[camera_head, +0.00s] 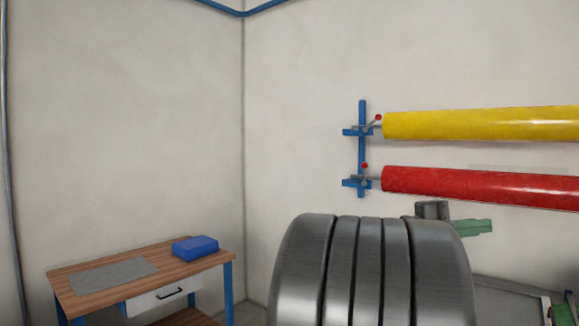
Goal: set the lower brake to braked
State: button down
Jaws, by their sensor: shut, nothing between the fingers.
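A blue wall bracket (361,150) at right of centre bears two rolls, one above the other. The lower brake lever (364,175) sits at the left end of the red roll (470,187); its red knob (365,165) points nearly straight up. The upper brake lever (372,123) at the yellow roll (470,124) leans up to the right, with a red knob too. Any brake markings are too small to read. I cannot make out my gripper; a large ribbed grey metal body, seemingly my arm, fills the lower middle, below the levers.
A dark grey block with a green bar (472,227) shows behind the ribbed body, partly hidden. A grey surface (500,298) is at lower right. A wooden workbench (200,264) with a blue box (195,248) stands at left. The wall left of the bracket is clear.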

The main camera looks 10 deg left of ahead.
aim_at(548, 192)
jog(key=i+u, duration=0.2)
jog(key=i, duration=0.3)
jog(key=i+u, duration=0.15)
jog(key=i, duration=0.4)
jog(key=i+l+u, duration=0.2)
jog(key=i, duration=0.3)
jog(key=i+l+u, duration=0.15)
jog(key=i, duration=0.35)
jog(key=i+l, duration=0.15)
jog(key=i, duration=0.3)
jog(key=i+l, duration=0.1)
jog(key=i, duration=0.35)
